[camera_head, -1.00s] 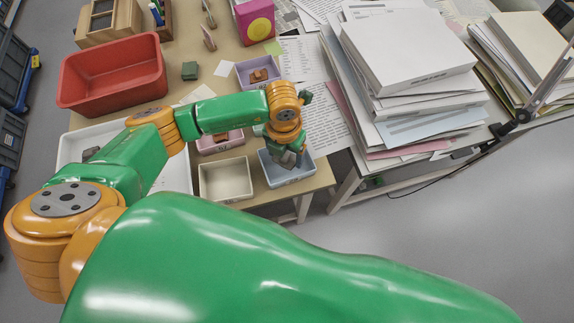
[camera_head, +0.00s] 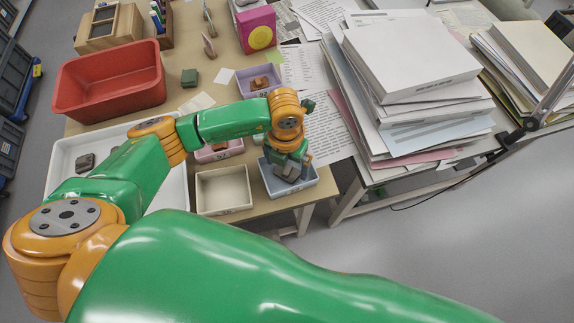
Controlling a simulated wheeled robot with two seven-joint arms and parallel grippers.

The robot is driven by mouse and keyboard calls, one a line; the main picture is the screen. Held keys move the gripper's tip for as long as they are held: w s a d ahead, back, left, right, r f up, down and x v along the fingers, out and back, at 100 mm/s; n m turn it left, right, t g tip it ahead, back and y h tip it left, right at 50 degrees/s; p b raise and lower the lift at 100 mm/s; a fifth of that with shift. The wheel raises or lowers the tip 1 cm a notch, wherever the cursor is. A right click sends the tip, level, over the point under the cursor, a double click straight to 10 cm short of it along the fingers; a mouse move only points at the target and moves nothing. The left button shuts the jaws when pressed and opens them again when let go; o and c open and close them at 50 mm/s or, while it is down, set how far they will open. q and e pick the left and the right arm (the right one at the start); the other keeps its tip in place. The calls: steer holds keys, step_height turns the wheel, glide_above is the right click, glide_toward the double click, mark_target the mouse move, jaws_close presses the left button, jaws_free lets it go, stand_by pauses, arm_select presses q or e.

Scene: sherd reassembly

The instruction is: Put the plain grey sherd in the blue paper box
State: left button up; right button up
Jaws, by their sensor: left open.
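The blue paper box (camera_head: 270,184) stands at the near right corner of the table. My left gripper (camera_head: 291,177) points down over it, with its fingers at or inside the box opening. The gripper is open. The fingers and wrist cover much of the box's inside, so I cannot tell whether a sherd lies there. A dark grey piece (camera_head: 85,163) lies in the white tray (camera_head: 62,152) on the left, partly beside my arm. I cannot tell at this size whether it is plain. My right gripper is out of view.
A cream box (camera_head: 224,191) stands just left of the blue one. A pink box (camera_head: 217,153) and a lilac box (camera_head: 260,80) holding a brown sherd are behind. A red bin (camera_head: 110,83) is at back left. Tall paper stacks (camera_head: 410,75) stand on the right.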

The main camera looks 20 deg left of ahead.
mark_target(286, 172)
arm_select(q)
step_height(286, 172, up, 10)
steer(key=shift+s, duration=0.2)
